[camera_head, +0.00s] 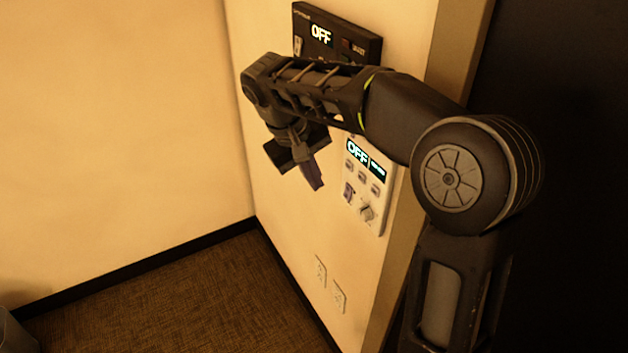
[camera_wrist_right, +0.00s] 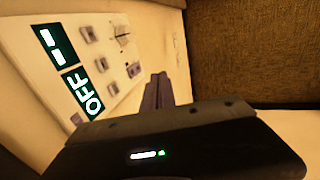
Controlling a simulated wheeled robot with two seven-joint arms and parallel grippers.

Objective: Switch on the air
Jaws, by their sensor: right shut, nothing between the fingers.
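A white control panel (camera_head: 376,205) is mounted on the wall, with a lit display reading OFF, several small buttons and a knob (camera_head: 367,212) low on it. Its face (camera_wrist_right: 75,40) fills the upper left of the right wrist view, display and buttons clear. A black panel (camera_head: 372,48) hangs higher on the same wall and also reads OFF; my right arm covers its lower part. I cannot tell from the lettering which panel is for the air. My right gripper (camera_head: 316,184) is shut and empty, left of the white panel, pointing down. Its closed fingers (camera_wrist_right: 158,92) show beside the panel. My left gripper is out of view.
Two wall sockets (camera_head: 339,297) sit low below the white panel. A door frame (camera_head: 400,262) and a dark area stand to the right. The wall left of the panels and the brown carpet (camera_head: 180,300) are clear. A grey bin (camera_head: 12,335) is at the lower left.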

